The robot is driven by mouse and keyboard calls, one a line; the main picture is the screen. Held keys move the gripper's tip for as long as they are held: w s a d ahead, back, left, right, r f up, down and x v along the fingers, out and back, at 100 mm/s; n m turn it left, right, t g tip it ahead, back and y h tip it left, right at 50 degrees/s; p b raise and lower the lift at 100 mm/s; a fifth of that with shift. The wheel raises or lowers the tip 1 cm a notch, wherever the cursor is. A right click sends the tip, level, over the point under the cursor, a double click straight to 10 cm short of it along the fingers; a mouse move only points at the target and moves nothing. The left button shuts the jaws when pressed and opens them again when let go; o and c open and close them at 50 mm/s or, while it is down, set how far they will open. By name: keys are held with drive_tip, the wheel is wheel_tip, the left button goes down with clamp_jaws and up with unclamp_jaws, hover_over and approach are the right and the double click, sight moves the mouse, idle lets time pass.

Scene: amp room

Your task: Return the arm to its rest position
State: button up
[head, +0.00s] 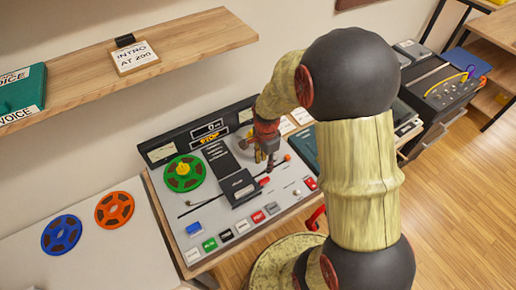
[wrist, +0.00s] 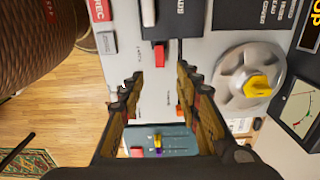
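My arm reaches over a tape machine (head: 220,213), with its links large in the right half of the head view. My gripper (head: 270,160) points down over the right part of the machine's deck. In the wrist view my gripper (wrist: 158,88) has its two fingers spread apart, with nothing between them but the grey deck farther off. A red-tipped lever (wrist: 159,55) lies just beyond the fingertips in that view. Whether the fingers touch the deck cannot be told. My arm and gripper hide part of the machine's right side.
A green reel (head: 184,173) sits on the machine; a grey reel (wrist: 232,82) with a yellow hub is beside my gripper. Blue (head: 62,234) and orange (head: 115,209) reels lie left. A wooden shelf (head: 185,40) overhangs the back. Open floor (head: 455,200) is right.

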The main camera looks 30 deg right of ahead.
drive_tip(key=s+a+r+n+t+b, duration=0.1)
drive_tip(key=s+a+r+n+t, duration=0.1)
drive_tip(key=r+n, duration=0.4)
drive_tip(key=s+a+r+n+t+b, duration=0.1)
drive_tip(key=s+a+r+n, duration=0.4)
drive_tip(key=r, duration=0.5)
drive_tip(key=s+a+r+n+t+b, duration=0.2)
drive_tip(key=s+a+r+n, duration=0.1)
drive_tip(key=s+r+n, duration=0.3)
wheel_tip(320, 180, up, 2)
drive_tip(key=shift+s+a+n+t, duration=0.3)
drive_tip(key=shift+s+n, duration=0.1)
drive_tip(key=shift+s, duration=0.3)
